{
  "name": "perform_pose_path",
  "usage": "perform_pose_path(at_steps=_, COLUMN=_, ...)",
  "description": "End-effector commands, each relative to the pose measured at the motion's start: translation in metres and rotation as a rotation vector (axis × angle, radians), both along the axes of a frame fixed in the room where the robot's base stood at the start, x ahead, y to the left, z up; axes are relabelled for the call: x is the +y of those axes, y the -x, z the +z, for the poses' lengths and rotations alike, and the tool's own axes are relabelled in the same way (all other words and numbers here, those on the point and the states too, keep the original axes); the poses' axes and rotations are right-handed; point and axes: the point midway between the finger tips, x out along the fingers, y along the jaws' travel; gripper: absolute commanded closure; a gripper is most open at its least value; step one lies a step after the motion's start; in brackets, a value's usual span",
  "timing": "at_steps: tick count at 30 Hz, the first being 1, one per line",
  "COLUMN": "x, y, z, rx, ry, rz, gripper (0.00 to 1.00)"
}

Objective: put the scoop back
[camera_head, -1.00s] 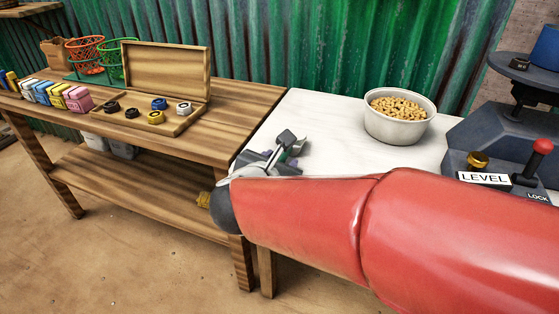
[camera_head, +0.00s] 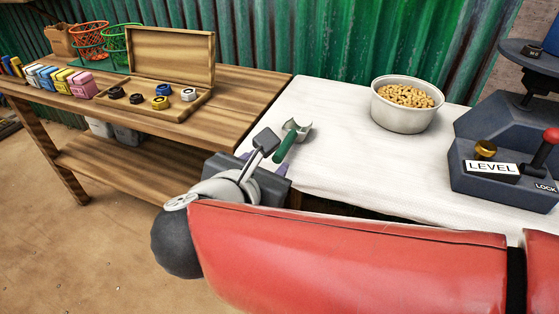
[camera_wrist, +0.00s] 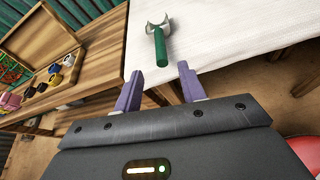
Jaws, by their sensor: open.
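The scoop, with a green handle (camera_head: 285,147) and a pale metal head, lies on the white-topped table near its left end. It also shows in the wrist view (camera_wrist: 160,45), with its handle pointing toward my gripper. My gripper (camera_wrist: 160,76) is open and empty, its two purple fingers spread apart. The handle's end lies just ahead of the gap between the fingertips, with no visible contact. In the head view, my gripper (camera_head: 262,165) is at the table's front left edge, partly hidden by my own wrist.
A metal bowl of nuggets (camera_head: 402,118) stands on the white table (camera_head: 335,150). A grey scale with a LEVEL label (camera_head: 490,169) is at right. At left, a wooden bench (camera_head: 245,85) carries an open weight box (camera_head: 172,62), colored blocks and wire baskets. White tabletop between scoop and bowl is clear.

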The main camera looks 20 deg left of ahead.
Motion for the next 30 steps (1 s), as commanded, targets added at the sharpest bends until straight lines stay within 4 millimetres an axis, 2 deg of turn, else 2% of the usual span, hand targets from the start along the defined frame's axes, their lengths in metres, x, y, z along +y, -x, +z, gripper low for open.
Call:
perform_pose_path(at_steps=5, x=0.0, y=0.004, z=0.002, rx=0.0, ry=0.0, rz=-0.002, gripper=0.6)
perform_pose_path(at_steps=10, x=-0.001, y=0.0, z=0.004, rx=-0.008, ry=0.01, rz=0.013, gripper=0.6)
perform_pose_path(at_steps=14, x=-0.005, y=-0.027, z=0.023, rx=-0.084, ry=0.114, rz=0.14, gripper=0.6)
perform_pose_path(at_steps=16, x=-0.011, y=-0.048, z=0.041, rx=-0.169, ry=0.256, rz=0.271, gripper=0.6)
perform_pose_path(at_steps=18, x=-0.021, y=-0.066, z=0.059, rx=-0.273, ry=0.47, rz=0.42, gripper=0.6)
perform_pose_path(at_steps=20, x=-0.032, y=-0.074, z=0.069, rx=-0.36, ry=0.698, rz=0.554, gripper=0.6)
perform_pose_path(at_steps=23, x=-0.057, y=-0.076, z=0.066, rx=-0.462, ry=1.127, rz=0.766, gripper=0.6)
perform_pose_path(at_steps=26, x=-0.093, y=-0.067, z=0.042, rx=-0.493, ry=1.58, rz=0.992, gripper=0.6)
perform_pose_path(at_steps=27, x=-0.112, y=-0.06, z=0.028, rx=-0.48, ry=1.756, rz=1.095, gripper=0.6)
perform_pose_path(at_steps=29, x=-0.144, y=-0.048, z=0.003, rx=-0.438, ry=1.997, rz=1.264, gripper=0.6)
perform_pose_path(at_steps=30, x=-0.166, y=-0.038, z=-0.013, rx=-0.397, ry=2.134, rz=1.387, gripper=0.6)
